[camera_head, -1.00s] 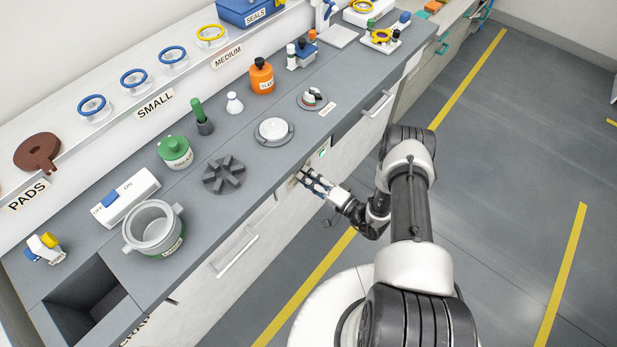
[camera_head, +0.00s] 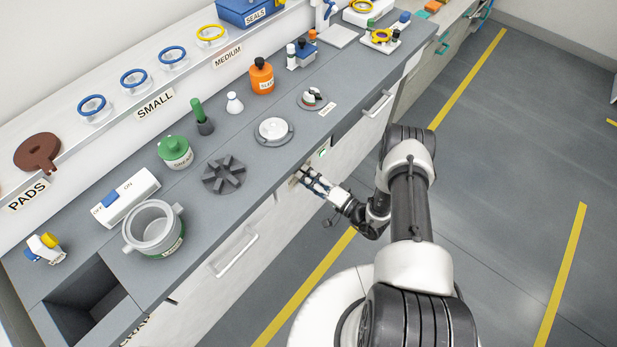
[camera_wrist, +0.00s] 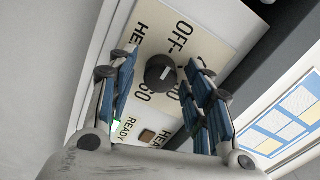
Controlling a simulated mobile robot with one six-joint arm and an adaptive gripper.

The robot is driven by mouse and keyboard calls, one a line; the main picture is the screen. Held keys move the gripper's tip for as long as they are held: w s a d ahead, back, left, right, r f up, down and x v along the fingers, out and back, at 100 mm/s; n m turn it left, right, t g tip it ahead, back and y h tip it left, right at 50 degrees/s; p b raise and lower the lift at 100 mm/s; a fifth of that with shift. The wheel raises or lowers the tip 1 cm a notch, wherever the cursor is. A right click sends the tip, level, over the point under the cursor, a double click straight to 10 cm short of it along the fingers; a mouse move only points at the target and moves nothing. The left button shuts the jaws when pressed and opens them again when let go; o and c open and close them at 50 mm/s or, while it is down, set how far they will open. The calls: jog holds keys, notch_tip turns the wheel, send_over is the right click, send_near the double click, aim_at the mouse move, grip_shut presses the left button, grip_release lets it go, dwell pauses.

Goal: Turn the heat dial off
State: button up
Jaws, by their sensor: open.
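The heat dial (camera_wrist: 161,74) is a dark round knob with a pale pointer mark, on a cream panel (camera_wrist: 158,30) lettered HEAT, OFF and numbers ending in 60. In the wrist view it sits between the blue-padded fingers of my gripper (camera_wrist: 160,85), with a gap visible on the left; I cannot tell whether the right fingers touch it. My gripper is open. In the head view my gripper (camera_head: 310,182) is at the bench's front face, and the dial is hidden by it there.
A green READY light (camera_wrist: 115,125) and a small brown square button (camera_wrist: 147,135) are on the same panel. A drawer handle (camera_head: 234,255) lies left of my gripper and another handle (camera_head: 378,103) right. The bench top (camera_head: 225,128) overhangs nearby. The floor behind my arm is clear.

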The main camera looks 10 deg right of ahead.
jog(key=v, duration=1.2)
dwell(0.5)
